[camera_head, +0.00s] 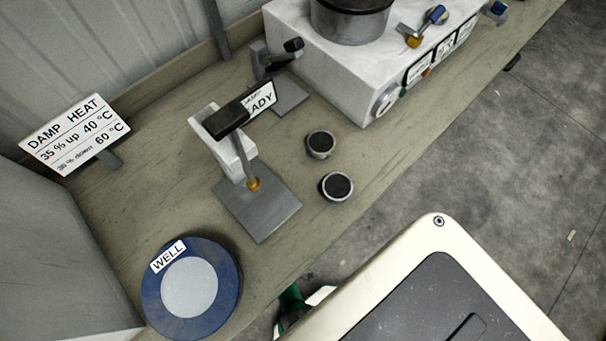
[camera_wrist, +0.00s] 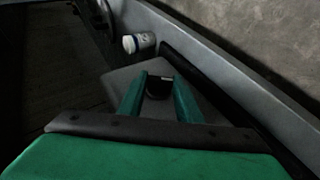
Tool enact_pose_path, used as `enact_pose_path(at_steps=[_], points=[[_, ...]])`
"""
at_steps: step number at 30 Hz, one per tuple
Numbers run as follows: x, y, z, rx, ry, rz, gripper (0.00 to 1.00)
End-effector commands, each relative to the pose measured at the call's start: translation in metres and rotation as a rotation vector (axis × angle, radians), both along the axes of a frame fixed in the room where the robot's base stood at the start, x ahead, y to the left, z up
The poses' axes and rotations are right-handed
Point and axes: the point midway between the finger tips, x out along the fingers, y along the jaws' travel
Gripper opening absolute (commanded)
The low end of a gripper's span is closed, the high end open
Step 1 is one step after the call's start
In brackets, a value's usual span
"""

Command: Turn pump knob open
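The white machine (camera_head: 345,62) at the top of the head view has a dark-topped round pot (camera_head: 350,22). A blue-handled valve with a brass end (camera_head: 428,26) sits on its top; a round dial (camera_head: 386,103) is on its front. I cannot tell which is the pump knob. In the wrist view my gripper's two green fingers (camera_wrist: 160,92) stand apart, with a dark block (camera_wrist: 158,84) seen between their tips; I see no clear grip on it. In the head view, only a green part of my arm shows at the bench's front edge, far from the machine.
On the bench (camera_head: 130,190) are a stand with a grey base (camera_head: 258,212), two dark-topped cups (camera_head: 337,186), a blue disc labelled WELL (camera_head: 226,262) and a DAMP HEAT sign (camera_head: 75,133). A white jar (camera_wrist: 138,42) shows in the wrist view.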

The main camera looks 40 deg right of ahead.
Motion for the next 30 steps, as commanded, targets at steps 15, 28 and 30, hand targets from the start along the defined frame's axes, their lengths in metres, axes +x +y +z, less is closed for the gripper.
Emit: enact_pose_path(at_steps=[15,28,30], points=[[0.0073,0.0090,-0.0006,0.100,-0.009,0.006,0.09],[0.0007,0.0026,0.0011,0.223,0.016,-0.002,0.09],[0.0000,0.0019,0.0012,0.250,0.017,-0.004,0.09]])
